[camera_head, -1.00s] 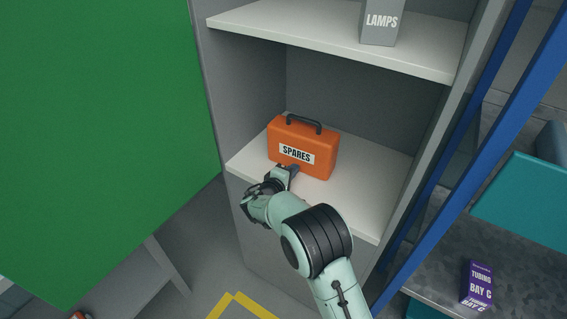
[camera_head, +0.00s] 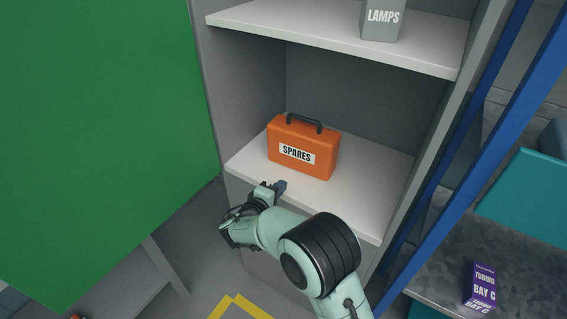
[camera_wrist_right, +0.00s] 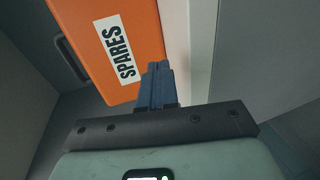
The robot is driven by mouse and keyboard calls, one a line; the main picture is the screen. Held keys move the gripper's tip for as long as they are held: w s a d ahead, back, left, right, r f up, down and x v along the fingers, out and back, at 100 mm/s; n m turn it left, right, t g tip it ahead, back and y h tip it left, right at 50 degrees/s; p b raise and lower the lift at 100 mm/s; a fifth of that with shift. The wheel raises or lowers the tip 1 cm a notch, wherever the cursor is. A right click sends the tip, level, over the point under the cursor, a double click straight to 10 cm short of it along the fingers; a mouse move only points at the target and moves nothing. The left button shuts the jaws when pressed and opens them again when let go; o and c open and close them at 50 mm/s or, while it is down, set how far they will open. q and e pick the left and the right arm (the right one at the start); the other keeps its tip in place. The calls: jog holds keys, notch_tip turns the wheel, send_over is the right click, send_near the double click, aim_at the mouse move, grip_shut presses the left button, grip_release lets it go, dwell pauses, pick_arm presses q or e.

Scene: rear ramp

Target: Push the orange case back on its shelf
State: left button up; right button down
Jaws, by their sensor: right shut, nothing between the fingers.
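The orange case (camera_head: 304,146), with a black handle and a white "SPARES" label, stands upright on the lower white shelf (camera_head: 366,179) of the grey cabinet. Bare shelf shows in front of it and to its right. My right gripper (camera_head: 281,187) is shut and empty at the shelf's front edge, in front of the case and apart from it. In the right wrist view the shut fingers (camera_wrist_right: 158,84) show beside the case (camera_wrist_right: 107,45). My left gripper is not in view.
A grey "LAMPS" box (camera_head: 382,22) stands on the upper shelf (camera_head: 330,33). A green panel (camera_head: 95,130) fills the left side. Blue posts (camera_head: 470,130) and a purple "TUBING" box (camera_head: 481,285) are on the right. A yellow line marks the floor below.

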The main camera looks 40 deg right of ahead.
jog(key=shift+s+a+f, duration=0.1)
jog(key=shift+s+a, duration=0.35)
jog(key=shift+a, duration=0.35)
jog(key=shift+s+a+f, duration=0.1)
jog(key=shift+s+a, duration=0.3)
jog(key=shift+a, duration=0.4)
